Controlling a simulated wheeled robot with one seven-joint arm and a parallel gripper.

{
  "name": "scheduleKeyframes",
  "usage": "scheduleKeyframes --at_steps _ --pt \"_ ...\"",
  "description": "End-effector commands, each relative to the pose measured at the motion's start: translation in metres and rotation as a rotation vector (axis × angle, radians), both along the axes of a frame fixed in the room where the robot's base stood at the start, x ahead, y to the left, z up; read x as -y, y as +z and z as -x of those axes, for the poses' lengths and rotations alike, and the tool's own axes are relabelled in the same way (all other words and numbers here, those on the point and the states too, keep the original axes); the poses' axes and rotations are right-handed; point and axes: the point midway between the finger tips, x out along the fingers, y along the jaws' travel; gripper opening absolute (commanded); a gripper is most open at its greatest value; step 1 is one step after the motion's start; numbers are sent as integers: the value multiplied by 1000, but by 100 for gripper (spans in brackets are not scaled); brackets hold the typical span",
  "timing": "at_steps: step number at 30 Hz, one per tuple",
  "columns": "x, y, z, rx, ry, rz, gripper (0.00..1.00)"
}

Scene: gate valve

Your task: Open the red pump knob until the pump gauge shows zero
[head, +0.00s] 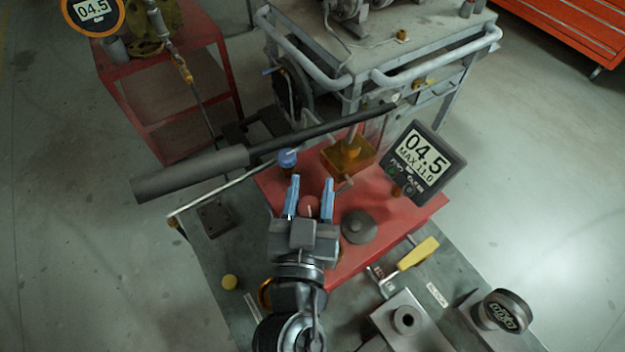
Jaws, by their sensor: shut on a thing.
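The red pump knob (312,207) is a small round red shape between my gripper's fingers, partly hidden by them. My gripper (311,190) has blue fingertips, one on each side of the knob, and is shut on it. The square pump gauge (425,157) stands to the right on the red pump body (373,193). A round gauge (94,10) at the top left also reads 04.5.
A long dark pump handle (190,175) slants above my gripper. A blue-capped part (288,158) stands just beyond the fingers. A grey metal frame (430,70) stands behind.

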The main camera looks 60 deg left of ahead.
Motion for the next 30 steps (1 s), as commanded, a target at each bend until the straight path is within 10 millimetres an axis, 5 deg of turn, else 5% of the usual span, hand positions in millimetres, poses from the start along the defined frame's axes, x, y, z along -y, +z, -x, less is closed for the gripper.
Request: scheduleKeyframes --at_steps 14,15,21,30 --pt "0 0 1 0 30 -6 13" --pt "0 0 1 0 30 -6 47" --pt "0 0 1 0 29 -6 65" --pt "1 1 1 0 29 -6 65"
